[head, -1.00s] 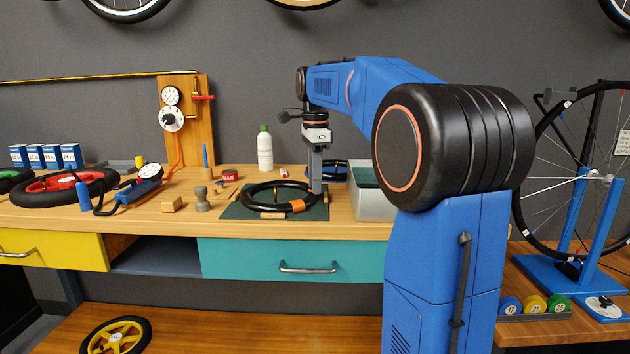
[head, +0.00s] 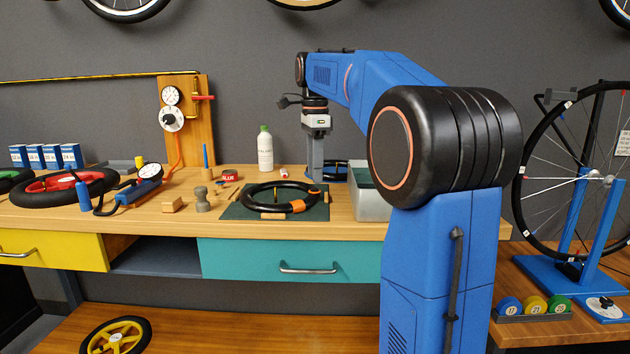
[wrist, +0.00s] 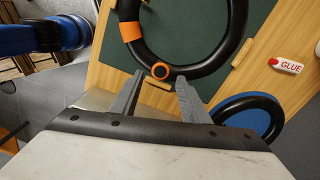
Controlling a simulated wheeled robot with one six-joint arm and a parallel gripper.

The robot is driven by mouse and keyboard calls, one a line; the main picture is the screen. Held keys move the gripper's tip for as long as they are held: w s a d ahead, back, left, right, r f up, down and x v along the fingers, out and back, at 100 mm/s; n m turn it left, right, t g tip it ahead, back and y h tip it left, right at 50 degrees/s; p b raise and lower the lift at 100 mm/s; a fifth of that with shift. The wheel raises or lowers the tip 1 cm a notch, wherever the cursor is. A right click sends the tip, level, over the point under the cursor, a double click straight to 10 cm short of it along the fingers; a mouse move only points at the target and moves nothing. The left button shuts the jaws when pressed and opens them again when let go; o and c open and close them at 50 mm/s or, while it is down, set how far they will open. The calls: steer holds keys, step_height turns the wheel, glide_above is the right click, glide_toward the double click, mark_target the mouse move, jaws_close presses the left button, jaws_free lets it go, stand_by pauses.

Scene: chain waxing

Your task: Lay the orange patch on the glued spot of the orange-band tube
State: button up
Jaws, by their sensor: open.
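The black tube with the orange band (head: 301,206) lies on the dark green mat (head: 233,211). Its band (wrist: 132,31) also shows in the wrist view. A small round orange piece with a dark centre, seemingly the orange patch (wrist: 161,71), lies on the tube's upper surface, away from the band. It also shows as an orange spot (head: 313,191) in the head view. My gripper (wrist: 160,84) is open and empty, its fingertips near the patch in the picture but apart from it. In the head view my gripper (head: 315,176) hangs behind the tube's right side. Any glue under the patch is hidden.
A blue-and-black ring (wrist: 243,112) lies beside the mat. A glue tube with a red cap (wrist: 286,65) lies farther off. A grey bin (head: 373,205) stands right of the mat. A white bottle (head: 265,152) stands behind. Wooden blocks lie at the mat's edges.

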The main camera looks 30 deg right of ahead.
mark_target(315, 191)
step_height(315, 191, up, 8)
steer(key=shift+r, duration=0.25)
steer(key=s+a+f+n+t, duration=0.2)
steer(key=s+a+f+n, duration=0.9)
steer(key=s, duration=0.3)
steer(key=s+a+f+n+t, duration=0.1)
steer(key=s+a+f+n, duration=0.1)
steer(key=s+f+n, duration=0.3)
steer(key=s+a+f+n+t, duration=0.1)
steer(key=s+f+n, duration=0.4)
steer(key=s+f, duration=0.6)
step_height(315, 191, down, 7)
steer(key=shift+a+f+n+t, duration=0.1)
steer(key=shift+a+n+t, duration=0.3)
steer(key=shift+a, duration=0.5)
steer(key=shift+s, duration=0.1)
